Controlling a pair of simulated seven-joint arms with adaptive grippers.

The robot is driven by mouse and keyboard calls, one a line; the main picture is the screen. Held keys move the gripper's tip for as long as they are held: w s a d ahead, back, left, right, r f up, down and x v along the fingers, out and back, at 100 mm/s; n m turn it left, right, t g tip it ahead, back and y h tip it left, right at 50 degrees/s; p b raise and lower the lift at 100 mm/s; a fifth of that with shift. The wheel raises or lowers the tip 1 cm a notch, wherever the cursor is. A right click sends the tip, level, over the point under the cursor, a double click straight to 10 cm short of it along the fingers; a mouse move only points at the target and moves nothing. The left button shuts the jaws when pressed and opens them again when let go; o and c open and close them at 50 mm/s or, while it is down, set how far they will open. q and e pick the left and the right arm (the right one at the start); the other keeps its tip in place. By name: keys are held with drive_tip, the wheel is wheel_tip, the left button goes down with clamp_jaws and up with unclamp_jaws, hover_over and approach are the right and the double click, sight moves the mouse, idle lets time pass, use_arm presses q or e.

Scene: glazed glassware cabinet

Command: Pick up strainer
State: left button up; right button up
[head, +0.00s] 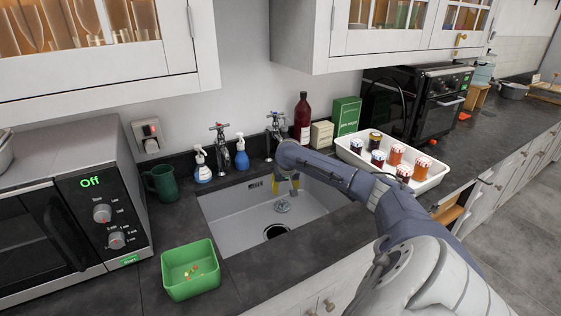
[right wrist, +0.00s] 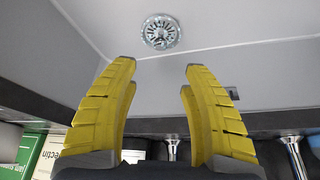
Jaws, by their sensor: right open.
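The strainer (head: 282,205) is a small round metal piece lying on the floor of the grey sink (head: 235,225), behind the dark drain hole. It also shows in the right wrist view (right wrist: 160,31), beyond my fingertips and between their lines. My right gripper (head: 284,187) reaches over the sink with its yellow fingers pointing down. In the right wrist view its two fingers (right wrist: 160,68) stand wide apart with nothing between them. A visible gap in that view separates the tips from the strainer. My left gripper is not in view.
Two taps (head: 221,142) and soap bottles (head: 241,153) stand behind the sink. A white tray of jars (head: 432,181) is to its right. A green container (head: 190,270) and a microwave (head: 75,225) are left. Wall cabinets (head: 110,70) hang above. The drain hole (head: 277,232) is open.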

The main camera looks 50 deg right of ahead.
sight(282, 200)
drive_tip(key=shift+x, duration=6.2)
clamp_jaws()
